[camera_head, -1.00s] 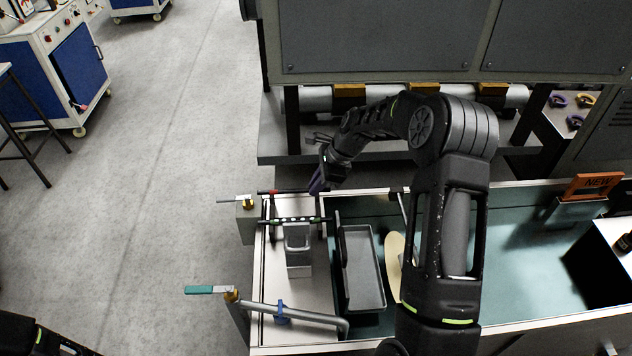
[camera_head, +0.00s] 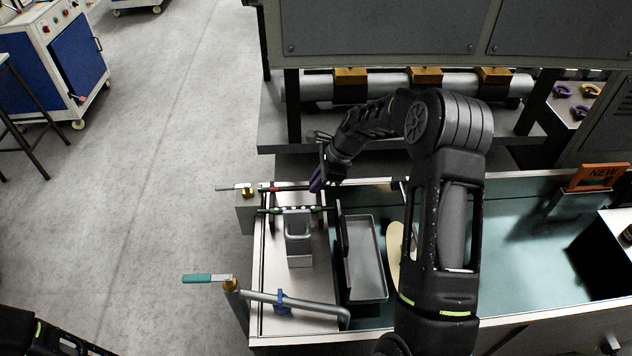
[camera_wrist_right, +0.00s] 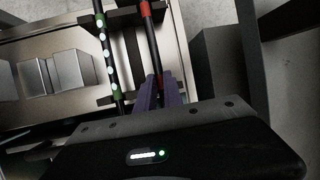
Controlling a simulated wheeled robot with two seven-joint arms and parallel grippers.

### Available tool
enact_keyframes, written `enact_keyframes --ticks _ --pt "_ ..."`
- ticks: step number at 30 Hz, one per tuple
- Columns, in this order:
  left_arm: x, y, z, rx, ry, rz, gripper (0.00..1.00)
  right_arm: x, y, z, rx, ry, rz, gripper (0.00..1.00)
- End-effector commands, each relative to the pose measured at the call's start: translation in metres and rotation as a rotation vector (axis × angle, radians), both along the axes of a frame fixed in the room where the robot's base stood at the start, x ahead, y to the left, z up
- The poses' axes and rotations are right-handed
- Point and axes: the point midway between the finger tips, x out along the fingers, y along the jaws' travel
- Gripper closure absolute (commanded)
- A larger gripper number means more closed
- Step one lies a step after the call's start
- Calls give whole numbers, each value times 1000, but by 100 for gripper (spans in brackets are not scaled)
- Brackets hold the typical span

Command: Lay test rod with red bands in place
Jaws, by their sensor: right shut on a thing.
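The test rod with red bands (camera_head: 290,188) is dark with red bands and lies across the far end of the bench. My right gripper (camera_head: 319,181) is shut on it near its right end. In the right wrist view the purple fingers (camera_wrist_right: 163,92) close around the rod (camera_wrist_right: 149,55), which runs over the dark rack supports (camera_wrist_right: 125,97). I cannot tell whether it touches them. A rod with green and white bands (camera_head: 291,210) lies parallel to it on the near side, also in the wrist view (camera_wrist_right: 106,55). My left gripper is out of view.
A grey block (camera_head: 299,232) stands close to the rods. A grey tray (camera_head: 366,258) lies to its right. A bent pipe with a teal-handled valve (camera_head: 207,278) crosses the bench front. Another valve (camera_head: 248,190) stands at the left edge. The large machine (camera_head: 380,25) is behind.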

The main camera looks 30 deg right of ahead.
Motion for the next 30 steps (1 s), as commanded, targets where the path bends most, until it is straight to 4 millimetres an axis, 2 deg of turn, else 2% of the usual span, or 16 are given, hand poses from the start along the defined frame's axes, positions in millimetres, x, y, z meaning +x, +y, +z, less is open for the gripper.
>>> enact_keyframes --ticks 6,7,16,30 --pt "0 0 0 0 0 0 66 -4 -3 -4 -4 9 -1 100" --pt "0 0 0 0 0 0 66 -4 -4 -4 -3 9 -2 87" --pt "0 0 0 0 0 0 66 -6 -4 -5 -3 14 -1 63" --pt "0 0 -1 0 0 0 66 -9 -5 -4 -3 20 0 63"
